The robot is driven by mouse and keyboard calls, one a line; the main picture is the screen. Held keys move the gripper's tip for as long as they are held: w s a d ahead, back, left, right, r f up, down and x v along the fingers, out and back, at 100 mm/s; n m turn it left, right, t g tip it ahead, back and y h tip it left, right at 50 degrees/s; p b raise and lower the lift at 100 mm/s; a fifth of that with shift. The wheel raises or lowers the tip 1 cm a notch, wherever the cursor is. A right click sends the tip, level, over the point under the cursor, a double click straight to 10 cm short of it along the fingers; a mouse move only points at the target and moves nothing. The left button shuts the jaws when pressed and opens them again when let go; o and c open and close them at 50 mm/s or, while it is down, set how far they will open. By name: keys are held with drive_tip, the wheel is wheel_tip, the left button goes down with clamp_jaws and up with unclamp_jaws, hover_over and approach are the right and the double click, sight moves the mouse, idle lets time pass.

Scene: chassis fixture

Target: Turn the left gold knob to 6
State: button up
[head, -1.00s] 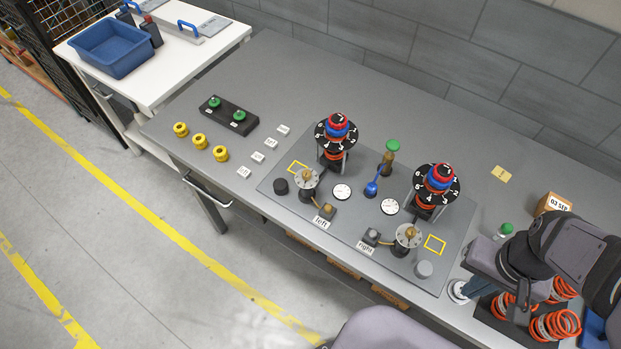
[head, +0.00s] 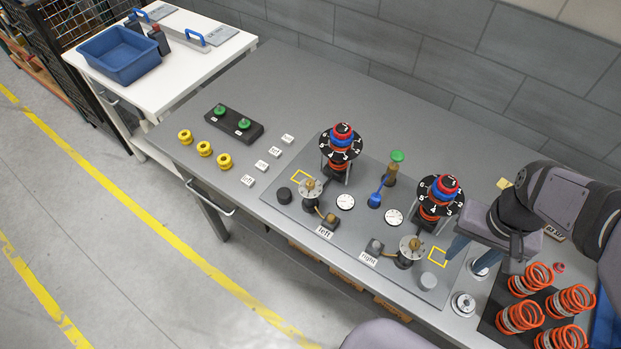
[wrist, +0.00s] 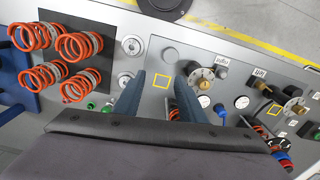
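The left gold knob (head: 310,185) sits on a round grey dial beside the "left" label (head: 325,232), below a black numbered disc (head: 326,148) with a red and blue stack. The dial's markings are too small to read in the head view. In the wrist view the left gold knob (wrist: 291,92) is near the right edge. A second gold knob (head: 414,243) is on the right dial; it also shows in the wrist view (wrist: 205,84). My gripper (head: 466,259) is open and empty, above the panel's right end, well away from the left knob. Its fingers (wrist: 158,98) show apart in the wrist view.
The second red and blue stack (head: 446,184) and the green-topped post (head: 396,157) stand up between my gripper and the left knob. Orange springs (head: 520,317) stand at the right. Yellow rings (head: 204,149) and white tags lie left of the panel. The table behind is clear.

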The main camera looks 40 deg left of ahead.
drive_tip(key=w+a+r+n, duration=0.1)
drive_tip(key=w+a, duration=0.4)
drive_tip(key=a, duration=0.3)
drive_tip(key=r+n+b, duration=0.1)
drive_tip(key=n+b, duration=0.1)
drive_tip(key=n, duration=0.2)
hover_over(311, 183)
drive_tip(key=shift+s+r, duration=0.1)
drive_tip(key=shift+f+p, duration=1.5)
drive_tip(key=shift+f, duration=2.15)
clamp_jaws()
